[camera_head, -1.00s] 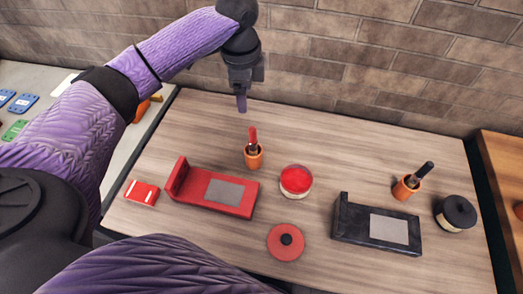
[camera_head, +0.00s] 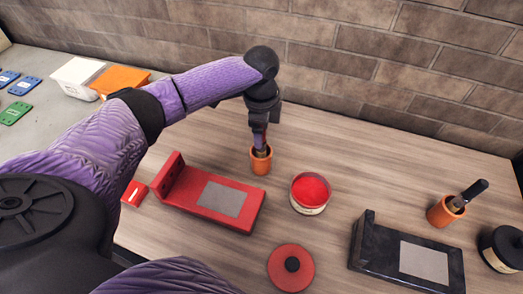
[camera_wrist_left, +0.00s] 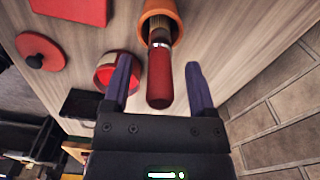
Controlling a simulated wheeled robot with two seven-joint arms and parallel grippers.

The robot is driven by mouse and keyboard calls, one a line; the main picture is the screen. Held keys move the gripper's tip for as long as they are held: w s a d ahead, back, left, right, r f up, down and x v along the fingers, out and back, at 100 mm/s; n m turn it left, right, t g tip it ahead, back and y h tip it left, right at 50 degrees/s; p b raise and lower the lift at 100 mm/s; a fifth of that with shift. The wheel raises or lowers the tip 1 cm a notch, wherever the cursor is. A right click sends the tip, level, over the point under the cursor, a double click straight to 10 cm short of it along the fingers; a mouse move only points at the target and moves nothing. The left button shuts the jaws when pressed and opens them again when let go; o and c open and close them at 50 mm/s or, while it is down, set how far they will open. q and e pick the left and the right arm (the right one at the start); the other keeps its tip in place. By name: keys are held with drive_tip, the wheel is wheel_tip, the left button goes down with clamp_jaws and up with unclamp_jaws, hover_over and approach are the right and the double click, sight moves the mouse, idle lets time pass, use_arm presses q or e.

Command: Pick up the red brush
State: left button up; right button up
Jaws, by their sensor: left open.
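The red brush (camera_wrist_left: 160,80) stands handle up in an orange-brown pot (camera_wrist_left: 176,20) in the left wrist view. In the head view the pot (camera_head: 261,163) stands behind the red stand, and my left gripper (camera_head: 260,143) is right above it, hiding most of the brush. In the left wrist view my left gripper (camera_wrist_left: 158,88) is open, with one finger on each side of the red handle and a gap to both. My right gripper is not in view.
An open red tin (camera_head: 310,192), its red lid (camera_head: 291,267) and a red stand (camera_head: 238,220) are close by. A black stand (camera_head: 375,240), a second pot with a black-handled brush (camera_head: 443,211) and a black tin (camera_head: 502,250) are at the right. A brick wall stands behind.

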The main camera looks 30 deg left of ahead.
use_arm(q)
clamp_jaws()
drive_tip(key=shift+r, duration=0.1)
